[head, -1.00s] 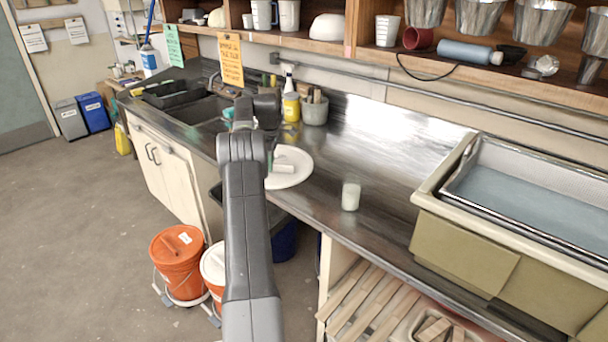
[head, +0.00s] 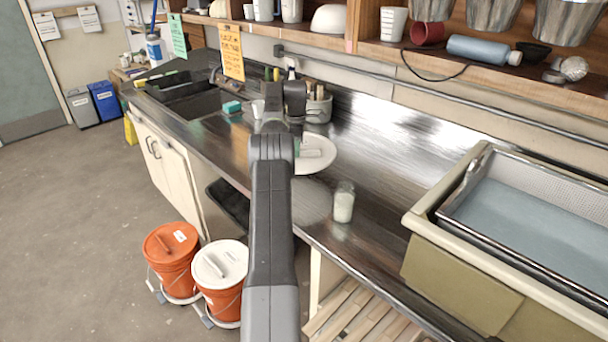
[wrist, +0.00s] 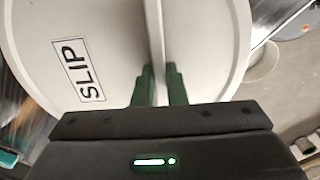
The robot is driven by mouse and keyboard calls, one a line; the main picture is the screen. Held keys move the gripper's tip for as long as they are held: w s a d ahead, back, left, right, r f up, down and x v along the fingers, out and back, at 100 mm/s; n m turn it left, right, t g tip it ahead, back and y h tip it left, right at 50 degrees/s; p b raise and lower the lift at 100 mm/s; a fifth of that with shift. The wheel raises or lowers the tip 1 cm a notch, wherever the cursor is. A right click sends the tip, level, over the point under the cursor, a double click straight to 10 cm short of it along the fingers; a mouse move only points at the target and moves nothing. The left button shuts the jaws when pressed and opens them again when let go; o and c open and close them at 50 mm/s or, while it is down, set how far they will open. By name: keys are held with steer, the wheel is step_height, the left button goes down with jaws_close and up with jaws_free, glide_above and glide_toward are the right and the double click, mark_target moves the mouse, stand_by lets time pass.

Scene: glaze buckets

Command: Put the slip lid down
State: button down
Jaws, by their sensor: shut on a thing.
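The slip lid (head: 324,160) is a white disc with a raised bar handle. It is held over the dark metal counter, left of and behind a small jar; its height above the counter is hard to tell. In the wrist view the lid (wrist: 110,30) fills most of the picture, with a "SLIP" label left of the handle. My gripper (wrist: 160,78) is shut on the handle, a green finger on each side.
The small pale jar (head: 343,203) stands near the counter (head: 385,160) front edge, beside a flat round grey patch (head: 311,201). A tool crock (head: 318,108) is behind the lid. A basin (head: 420,215) stands right. Orange (head: 171,268) and white-lidded (head: 222,292) buckets stand below.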

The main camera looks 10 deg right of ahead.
mark_target(297, 161)
step_height(297, 161, down, 5)
steer(key=shift+f+b, duration=0.1)
steer(key=shift+b, duration=0.3)
steer(key=shift+f+p, duration=0.45)
steer(key=shift+f, duration=2)
steer(key=c, duration=1.5)
jaws_free()
step_height(297, 161, up, 8)
steer(key=shift+f+b, duration=0.1)
steer(key=shift+b, duration=0.55)
steer(key=shift+f, duration=0.15)
